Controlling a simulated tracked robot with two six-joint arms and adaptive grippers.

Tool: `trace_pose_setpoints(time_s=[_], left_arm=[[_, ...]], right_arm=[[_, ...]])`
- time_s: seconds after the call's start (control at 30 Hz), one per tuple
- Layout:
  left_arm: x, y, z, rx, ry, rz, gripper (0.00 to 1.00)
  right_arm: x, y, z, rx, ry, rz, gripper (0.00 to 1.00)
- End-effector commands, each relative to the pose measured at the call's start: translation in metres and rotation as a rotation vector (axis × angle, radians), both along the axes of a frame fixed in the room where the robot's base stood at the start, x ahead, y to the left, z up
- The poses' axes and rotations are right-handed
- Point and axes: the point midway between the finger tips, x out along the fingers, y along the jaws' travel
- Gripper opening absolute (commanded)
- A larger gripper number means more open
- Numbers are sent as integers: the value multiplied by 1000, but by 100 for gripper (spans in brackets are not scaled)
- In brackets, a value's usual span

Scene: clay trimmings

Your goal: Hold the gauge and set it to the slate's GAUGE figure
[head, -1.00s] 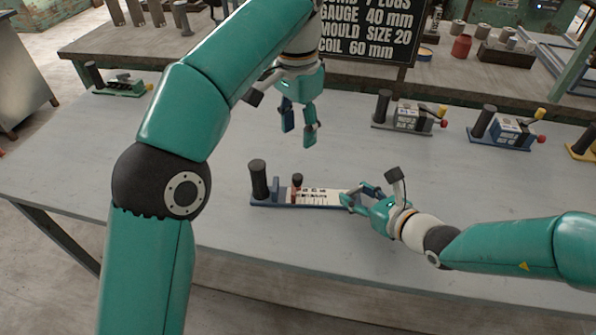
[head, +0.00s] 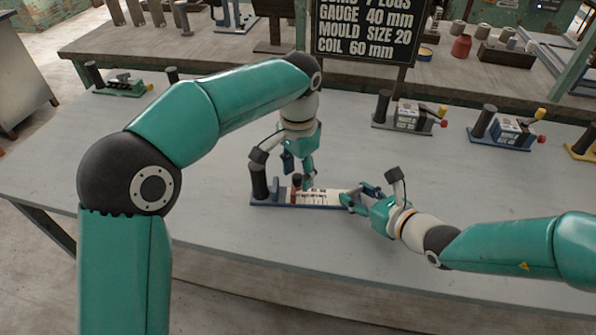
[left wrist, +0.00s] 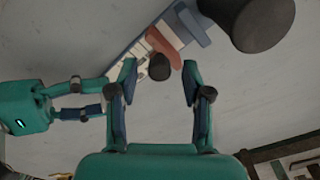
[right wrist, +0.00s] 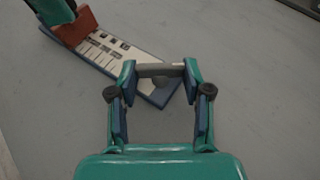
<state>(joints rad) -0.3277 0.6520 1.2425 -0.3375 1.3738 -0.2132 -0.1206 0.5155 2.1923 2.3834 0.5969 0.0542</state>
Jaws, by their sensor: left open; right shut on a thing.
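The gauge (head: 328,198) lies on the grey bench, a blue base with a white marked scale and a black post at its left end. Its red-brown slider (left wrist: 164,47) has a dark knob (left wrist: 159,67) and sits near the post end of the scale. My left gripper (head: 298,174) is open just above the slider; in the left wrist view its fingers (left wrist: 159,75) stand either side of the knob, apart from it. My right gripper (head: 354,198) is shut on the gauge's right end, also seen in the right wrist view (right wrist: 160,78). The slate (head: 367,32) reads GAUGE 40 mm. The slider's exact reading is too small to tell.
Other post-and-block devices stand at the back right (head: 408,117) and (head: 505,128), and a green one (head: 122,87) at the back left. The bench front and the space right of the gauge's back side are clear.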

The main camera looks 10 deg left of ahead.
Motion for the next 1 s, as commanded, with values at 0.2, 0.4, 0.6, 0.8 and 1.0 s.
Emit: trace_pose_setpoints(time_s=[0.2,0.4,0.6,0.8,1.0], left_arm=[[0,0,-3,1,1,0,49],[0,0,-3,0,1,0,31],[0,0,-2,1,1,0,0],[0,0,-2,0,0,0,0],[2,-10,-2,0,0,-1,0]], right_arm=[[0,0,0,1,-1,0,0],[0,0,0,1,-1,0,0],[0,0,0,1,-1,0,0],[0,0,0,0,0,0,0],[0,0,0,0,0,1,0]])
